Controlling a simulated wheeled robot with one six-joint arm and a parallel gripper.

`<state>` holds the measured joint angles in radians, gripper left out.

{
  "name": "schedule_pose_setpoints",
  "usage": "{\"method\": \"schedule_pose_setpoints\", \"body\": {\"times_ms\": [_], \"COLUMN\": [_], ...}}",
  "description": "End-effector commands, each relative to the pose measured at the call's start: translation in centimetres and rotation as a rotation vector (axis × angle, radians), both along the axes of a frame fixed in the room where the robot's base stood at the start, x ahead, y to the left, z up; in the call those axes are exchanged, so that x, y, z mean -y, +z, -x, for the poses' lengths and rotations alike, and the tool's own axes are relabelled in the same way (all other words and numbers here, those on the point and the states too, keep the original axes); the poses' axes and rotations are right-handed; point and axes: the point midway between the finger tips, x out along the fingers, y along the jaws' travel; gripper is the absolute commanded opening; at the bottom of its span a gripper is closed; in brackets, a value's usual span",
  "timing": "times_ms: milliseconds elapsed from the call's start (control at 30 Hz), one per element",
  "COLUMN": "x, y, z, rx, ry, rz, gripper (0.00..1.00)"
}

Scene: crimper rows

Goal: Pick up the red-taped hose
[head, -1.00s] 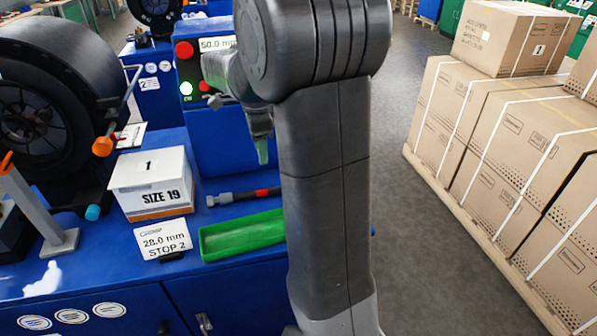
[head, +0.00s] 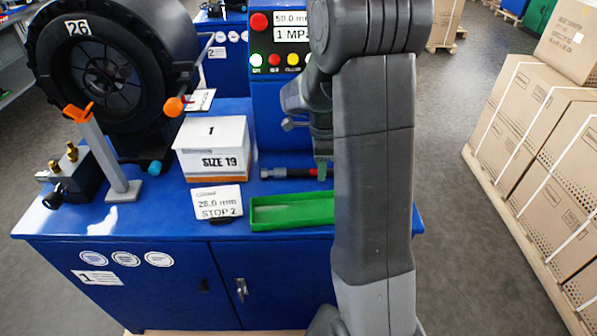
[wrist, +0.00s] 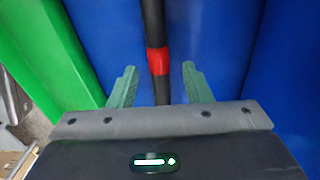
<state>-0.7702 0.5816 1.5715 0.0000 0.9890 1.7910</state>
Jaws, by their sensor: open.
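The red-taped hose (head: 288,173) lies on the blue bench top behind the green tray, its metal fitting to the left and the red tape near its right visible part. In the wrist view the black hose (wrist: 153,22) with its red tape band (wrist: 158,61) runs between the two green fingers of my gripper (wrist: 157,84). The fingers are apart, one on each side of the hose, and I see no contact. In the head view my gripper (head: 322,170) points down at the red tape. My arm hides the hose's right end.
The green tray (head: 290,221) lies just in front of the hose. A SIZE 19 box (head: 212,160) and a 28.0 mm STOP 2 card (head: 218,203) stand left of it. The blue control panel (head: 279,98) rises behind. A black crimper (head: 57,75) is further left.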

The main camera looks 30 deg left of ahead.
Motion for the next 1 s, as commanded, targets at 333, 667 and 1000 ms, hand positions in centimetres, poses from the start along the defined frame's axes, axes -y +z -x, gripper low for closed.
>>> {"method": "schedule_pose_setpoints", "body": {"times_ms": [333,667,1000], "x": [0.0,0.0,-0.1], "y": [-1.1,-1.0,0.3], "z": [0.0,0.0,-0.1], "rx": [0.0,0.002,0.004], "ry": [0.0,0.0,0.0], "rz": [0.0,-0.001,-0.003], "gripper": [0.45,0.0,0.0]}}
